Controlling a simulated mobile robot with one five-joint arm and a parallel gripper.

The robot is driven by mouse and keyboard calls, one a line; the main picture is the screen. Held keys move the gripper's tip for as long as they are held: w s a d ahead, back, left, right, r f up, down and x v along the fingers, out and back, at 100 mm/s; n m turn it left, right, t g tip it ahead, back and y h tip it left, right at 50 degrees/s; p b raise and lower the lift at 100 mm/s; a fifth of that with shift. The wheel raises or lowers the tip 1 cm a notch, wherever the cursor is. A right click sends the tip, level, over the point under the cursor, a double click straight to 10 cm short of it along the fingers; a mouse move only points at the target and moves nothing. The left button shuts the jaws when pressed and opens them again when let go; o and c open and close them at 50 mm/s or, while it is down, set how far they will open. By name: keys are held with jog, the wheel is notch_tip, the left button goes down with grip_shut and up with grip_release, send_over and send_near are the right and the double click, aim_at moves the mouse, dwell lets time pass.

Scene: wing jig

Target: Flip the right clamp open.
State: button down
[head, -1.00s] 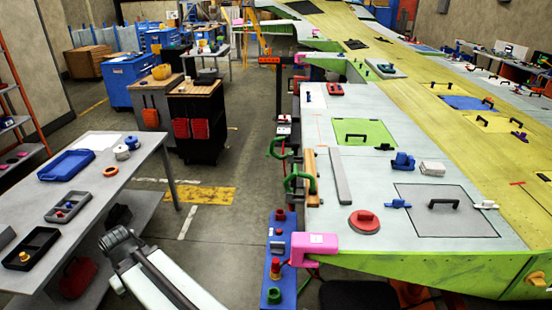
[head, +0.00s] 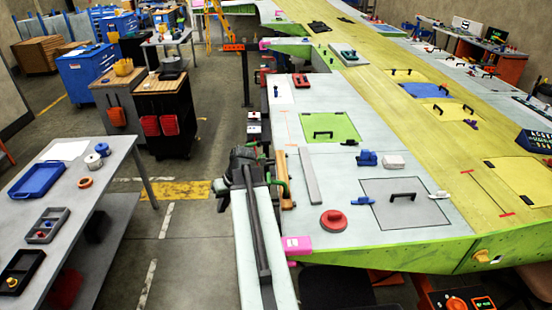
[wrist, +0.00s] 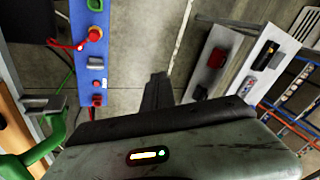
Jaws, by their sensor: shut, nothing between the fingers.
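A grey panel (head: 385,215) with a black handle lies on the near part of the wing. A white clamp (head: 438,195) stands at its right edge and a blue clamp (head: 361,200) at its left edge. Both are too small to tell open from shut. My gripper (wrist: 157,90) is shut and empty in the wrist view, over the floor beside the wing. In the head view my arm reaches up along the wing's left edge, well left of the white clamp. The clamp is not in the wrist view.
A red round part (head: 334,220), a blue part (head: 367,158) and a white block (head: 393,162) sit on the wing. A blue strip with buttons (wrist: 94,55) and a green clamp (wrist: 45,145) show near my gripper. A grey table (head: 100,180) with trays stands left, across open floor.

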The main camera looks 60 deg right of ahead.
jog(key=s+d+r+m+t+h+p, duration=0.1)
jog(key=s+d+r+p, duration=0.1)
jog(key=s+d+r, duration=0.2)
jog(key=s+d+r+m+t+p, duration=0.1)
jog(key=s+d+r, duration=0.3)
jog(key=s+d, duration=0.5)
jog(key=s+d+r+m+t+h+p, duration=0.1)
jog(key=s+d+r+m+p, duration=0.1)
jog(key=s+d+r+p, duration=0.2)
jog(key=s+d, duration=0.3)
jog(key=d, duration=0.2)
jog(key=shift+d+r+h, duration=0.15)
jog(key=shift+r+h, duration=0.15)
jog(key=shift+r, duration=0.05)
jog(key=w+a+f+b, duration=0.2)
jog(key=w+f+b, duration=0.6)
jog(key=w, duration=0.1)
jog(key=shift+w, duration=0.1)
